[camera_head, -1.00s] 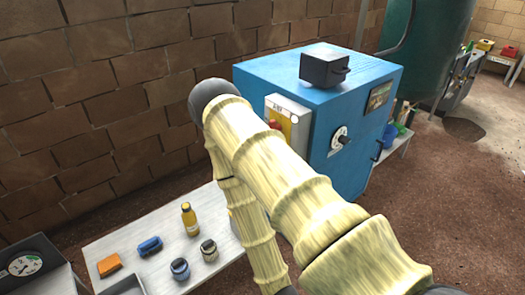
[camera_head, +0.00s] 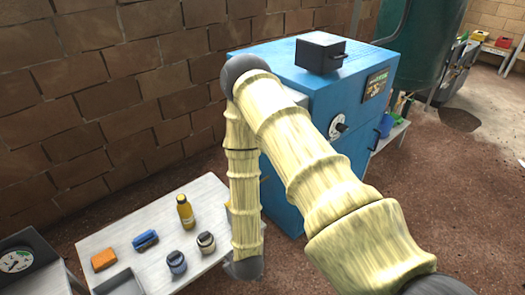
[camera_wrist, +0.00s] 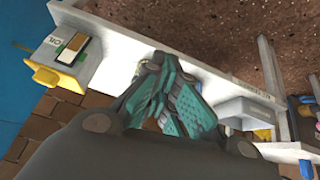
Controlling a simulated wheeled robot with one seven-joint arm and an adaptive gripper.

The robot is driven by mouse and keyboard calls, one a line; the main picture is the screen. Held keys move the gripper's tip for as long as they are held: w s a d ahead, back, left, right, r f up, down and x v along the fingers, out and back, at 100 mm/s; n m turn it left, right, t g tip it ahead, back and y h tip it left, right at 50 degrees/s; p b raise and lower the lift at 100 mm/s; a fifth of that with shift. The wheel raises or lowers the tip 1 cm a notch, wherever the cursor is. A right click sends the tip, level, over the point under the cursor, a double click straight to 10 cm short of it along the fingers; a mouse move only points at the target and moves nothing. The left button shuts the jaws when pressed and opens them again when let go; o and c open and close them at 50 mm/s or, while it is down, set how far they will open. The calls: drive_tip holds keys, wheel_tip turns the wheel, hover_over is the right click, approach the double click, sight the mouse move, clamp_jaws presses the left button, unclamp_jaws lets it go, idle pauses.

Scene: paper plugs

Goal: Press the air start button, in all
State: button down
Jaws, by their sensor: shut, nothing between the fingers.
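A grey control box on the side of the blue cabinet (camera_head: 305,95) is mostly hidden behind my arm in the head view; only a strip of its top edge (camera_head: 296,97) shows. I cannot make out the air start button there. In the wrist view a pale box (camera_wrist: 70,58) with a small green mark, a dark-framed light plate and yellow parts sits at the upper left, beside blue. I cannot tell whether it carries the air start button. My gripper (camera_wrist: 165,62) shows in the wrist view, shut and empty, apart from this box. The head view does not show its fingers.
A white table (camera_head: 110,240) holds a yellow bottle (camera_head: 186,213), an orange block (camera_head: 104,259), a blue item (camera_head: 145,240) and two small jars (camera_head: 190,254). A black box (camera_head: 320,54) stands on the cabinet. A brick wall (camera_head: 110,110) is behind.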

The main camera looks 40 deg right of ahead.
drive_tip(key=w+d+r+t+h+b, duration=0.1)
drive_tip(key=w+d+t, duration=0.1)
drive_tip(key=w, duration=0.5)
drive_tip(key=w+d+r+t+h+b, duration=0.1)
drive_tip(key=w+d+r+t, duration=0.1)
drive_tip(key=w, duration=0.4)
drive_tip(key=w+d+r+t+h+b, duration=0.2)
drive_tip(key=w+d+r+h+b, duration=0.2)
drive_tip(key=w+d+r+h, duration=0.4)
drive_tip(key=w+d+r, duration=0.6)
drive_tip(key=w+d, duration=0.2)
drive_tip(key=d, duration=0.3)
drive_tip(key=shift+w+r+t+h, duration=0.25)
drive_tip(key=shift+r+t+h, duration=0.1)
drive_tip(key=shift+t+h, duration=0.05)
drive_tip(key=d+b, duration=0.1)
drive_tip(key=d, duration=0.7)
drive_tip(key=shift+w+d, duration=0.3)
drive_tip(key=shift+w, duration=0.05)
